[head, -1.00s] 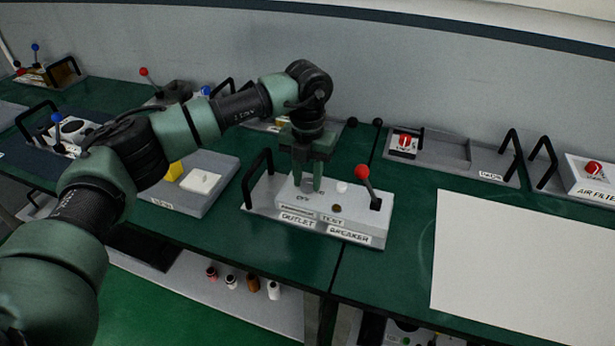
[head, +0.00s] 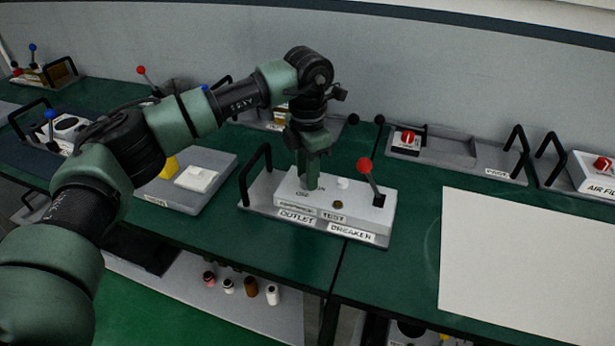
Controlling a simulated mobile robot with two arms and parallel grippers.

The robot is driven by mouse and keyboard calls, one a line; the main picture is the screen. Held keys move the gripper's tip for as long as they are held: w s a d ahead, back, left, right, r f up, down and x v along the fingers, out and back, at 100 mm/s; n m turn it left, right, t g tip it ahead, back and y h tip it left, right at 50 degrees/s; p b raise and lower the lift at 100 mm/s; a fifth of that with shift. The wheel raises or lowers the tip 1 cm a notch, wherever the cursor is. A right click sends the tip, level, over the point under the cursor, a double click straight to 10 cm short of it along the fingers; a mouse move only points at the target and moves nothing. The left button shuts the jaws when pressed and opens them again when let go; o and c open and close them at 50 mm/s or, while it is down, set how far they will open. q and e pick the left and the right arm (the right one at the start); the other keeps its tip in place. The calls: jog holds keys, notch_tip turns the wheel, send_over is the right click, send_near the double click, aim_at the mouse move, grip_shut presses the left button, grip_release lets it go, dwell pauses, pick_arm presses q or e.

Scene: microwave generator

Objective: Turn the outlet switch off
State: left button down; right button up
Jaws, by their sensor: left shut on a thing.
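The white outlet/breaker box (head: 345,215) sits on a grey tray on the green bench, with OUTLET, TEST and BREAKER labels on its front. My left gripper (head: 311,184) points down onto the left part of the box top, above the OUTLET label (head: 297,216). It is shut on the outlet switch, which the fingers hide. A small round button (head: 342,183) shows between gripper and lever. My right gripper is not in view.
A black handle (head: 255,172) rises at the tray's left end, close to my gripper. A grey tray with a white block (head: 196,178) lies to the left. A large white panel (head: 530,260) lies on the right bench. A grey wall stands behind.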

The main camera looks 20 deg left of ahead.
pick_arm(q)
jog(key=m+b, duration=0.1)
jog(key=m, duration=0.3)
jog(key=shift+m, duration=0.3)
jog(key=m+b, duration=0.1)
jog(key=m, duration=0.3)
jog(key=shift+m, duration=0.3)
jog(key=c, duration=1.1)
grip_release()
jog(key=shift+o, duration=0.2)
jog(key=shift+r, duration=0.1)
notch_tip(320, 180, up, 8)
jog(key=shift+f+b, duration=0.15)
jog(key=shift+b, duration=0.25)
